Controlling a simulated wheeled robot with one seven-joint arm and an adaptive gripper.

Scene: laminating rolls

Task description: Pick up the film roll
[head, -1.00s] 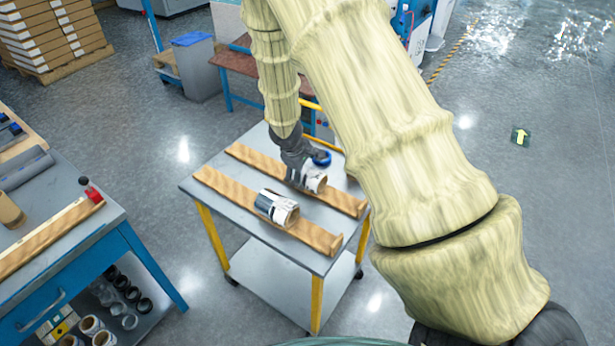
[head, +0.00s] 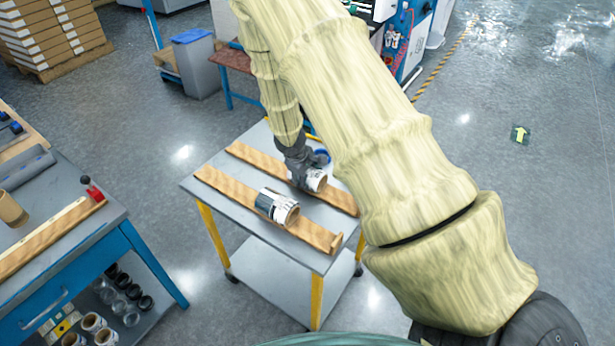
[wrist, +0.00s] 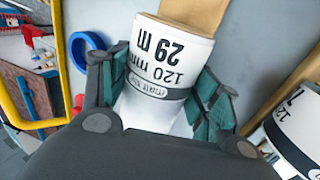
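A white film roll (head: 315,180) with black lettering sits at the far wooden rail on the cart, under my gripper. It also shows in the wrist view (wrist: 172,62), with "120 mm 29 m" printed on it. My gripper (wrist: 165,100) is down over this roll, with teal finger pads on both sides of it. The pads lie close along its sides; whether they press on it is not clear. A second film roll (head: 277,206), white and dark, lies on the near rail. Its edge shows at the right in the wrist view (wrist: 292,135).
The grey cart top (head: 225,198) carries two wooden rails (head: 225,187). A blue ring (head: 322,157) lies just behind the gripped-at roll. A blue workbench (head: 110,225) with rolls stands at the left. Open floor (head: 430,120) lies to the right.

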